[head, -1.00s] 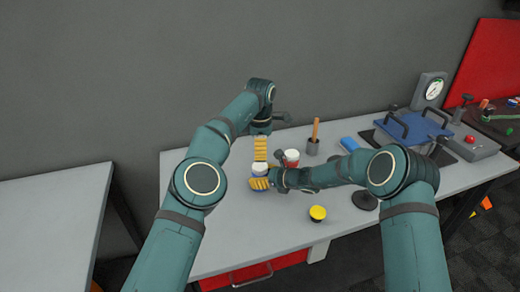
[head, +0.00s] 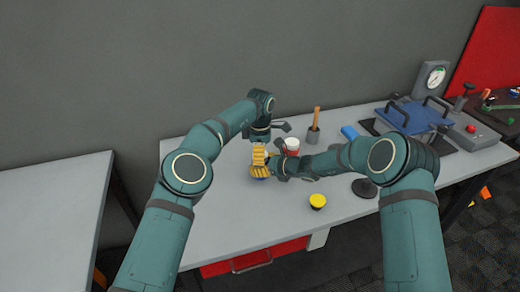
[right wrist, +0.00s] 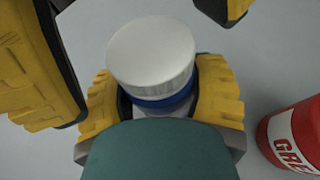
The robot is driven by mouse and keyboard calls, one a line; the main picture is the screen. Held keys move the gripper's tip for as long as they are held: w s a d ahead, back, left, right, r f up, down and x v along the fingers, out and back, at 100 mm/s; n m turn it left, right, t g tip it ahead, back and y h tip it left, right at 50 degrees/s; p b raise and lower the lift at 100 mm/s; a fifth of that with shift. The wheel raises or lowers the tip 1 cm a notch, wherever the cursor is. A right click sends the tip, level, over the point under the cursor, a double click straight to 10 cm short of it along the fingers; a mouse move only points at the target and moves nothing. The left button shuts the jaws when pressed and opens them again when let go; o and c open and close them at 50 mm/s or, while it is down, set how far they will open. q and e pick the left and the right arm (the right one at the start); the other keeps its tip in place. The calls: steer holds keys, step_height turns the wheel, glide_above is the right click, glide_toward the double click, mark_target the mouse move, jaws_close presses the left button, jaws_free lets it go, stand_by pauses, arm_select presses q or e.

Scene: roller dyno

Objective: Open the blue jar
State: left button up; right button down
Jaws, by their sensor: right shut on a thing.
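The blue jar shows in the right wrist view with a white ribbed lid (right wrist: 150,52) on it and a blue band (right wrist: 163,103) below. My right gripper (right wrist: 160,108) is shut around the jar body, below the lid. In the head view my right gripper (head: 259,171) is low at the tabletop. My left gripper (head: 259,156) is just above it, over the jar, and hides most of the lid there. In the right wrist view, the left gripper's yellow-padded fingers (right wrist: 135,40) stand apart on either side of the lid, with visible gaps.
A red and white can (head: 291,146) stands just right of the jar. The table's left front is clear.

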arm_select(q)
steer(key=c, duration=1.3)
steer(key=shift+n, duration=1.7)
steer(key=o, duration=1.3)
steer(key=shift+c, duration=0.2)
steer(key=shift+r, duration=0.1)
